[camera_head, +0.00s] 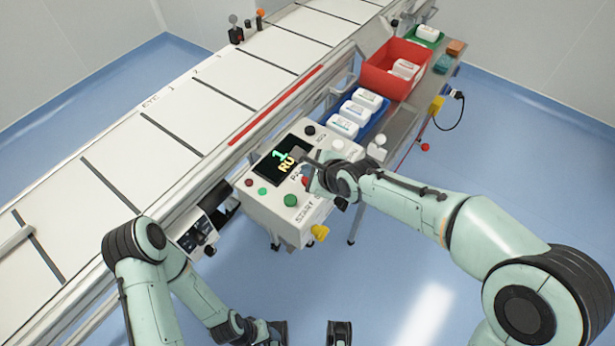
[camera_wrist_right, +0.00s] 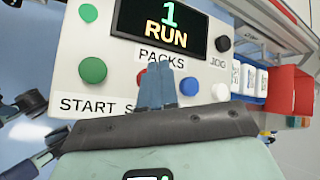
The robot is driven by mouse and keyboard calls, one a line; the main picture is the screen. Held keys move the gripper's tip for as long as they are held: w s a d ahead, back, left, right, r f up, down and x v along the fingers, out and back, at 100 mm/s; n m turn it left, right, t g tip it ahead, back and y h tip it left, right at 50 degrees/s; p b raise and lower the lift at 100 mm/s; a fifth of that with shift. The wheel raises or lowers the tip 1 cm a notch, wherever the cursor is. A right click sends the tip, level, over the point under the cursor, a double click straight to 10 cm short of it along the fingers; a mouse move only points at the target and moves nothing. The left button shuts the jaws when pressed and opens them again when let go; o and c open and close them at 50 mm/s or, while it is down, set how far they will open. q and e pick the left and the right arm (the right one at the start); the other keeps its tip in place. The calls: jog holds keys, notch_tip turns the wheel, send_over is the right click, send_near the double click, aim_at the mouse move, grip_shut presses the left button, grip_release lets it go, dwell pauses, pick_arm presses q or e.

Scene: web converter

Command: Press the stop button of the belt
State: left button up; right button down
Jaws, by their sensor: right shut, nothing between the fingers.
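The control box (camera_head: 268,204) stands beside the belt (camera_head: 150,157). Its display (camera_wrist_right: 168,22) reads "1 RUN". In the right wrist view, a red button (camera_wrist_right: 142,77) sits right of a large green button (camera_wrist_right: 93,70) labelled START. The label under the red button starts with S; the rest is hidden behind my fingers. My right gripper (camera_wrist_right: 165,84) is shut and empty, its fingertips over the panel just right of the red button, partly covering it. I cannot tell whether they touch. In the head view my left gripper (camera_head: 310,333) is open and empty at the bottom edge.
A blue button (camera_wrist_right: 190,86), a white button (camera_wrist_right: 220,92) and a black button (camera_wrist_right: 223,43) are close by on the panel. A blue bin (camera_head: 357,125) and a red bin (camera_head: 396,68) with white packs stand beyond the box.

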jog(key=shift+f, duration=0.1)
jog(key=shift+f, duration=0.3)
jog(key=shift+f+b, duration=0.45)
jog(key=shift+f, duration=0.2)
dwell(0.7)
jog(key=shift+r, duration=0.1)
jog(key=shift+r+p, duration=0.95)
jog(key=shift+p, duration=0.05)
jog(key=shift+r, duration=0.1)
notch_tip(320, 180, up, 5)
jog(key=p, duration=0.5)
